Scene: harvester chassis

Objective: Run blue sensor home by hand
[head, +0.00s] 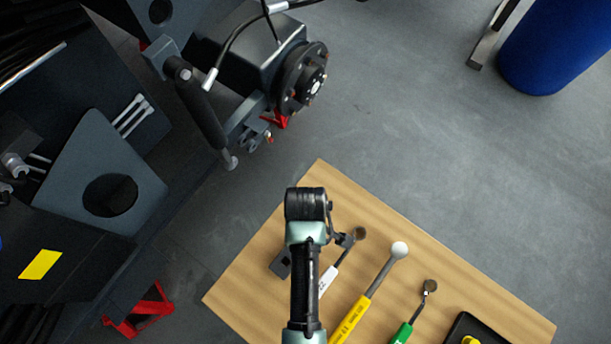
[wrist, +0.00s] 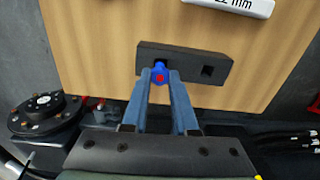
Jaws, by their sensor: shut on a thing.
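The blue sensor (wrist: 158,68), with a red centre facing the camera, is between the tips of my gripper (wrist: 160,76), which is shut on it. It lies over the left part of a dark block (wrist: 184,62) on the wooden table (wrist: 105,30). I cannot tell whether the sensor sits in the block or is just above it. A square hole shows in the block's right part. In the head view my arm hides the sensor and my fingertips; only an edge of the block (head: 281,263) shows beside the arm.
Tools with white (head: 328,280), yellow (head: 352,318) and green (head: 402,333) handles lie right of my arm, near a black tray (head: 470,328). The chassis (head: 95,185) with its wheel hub (head: 304,78) stands left and behind. A blue drum (head: 555,45) is far right. Open floor lies between.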

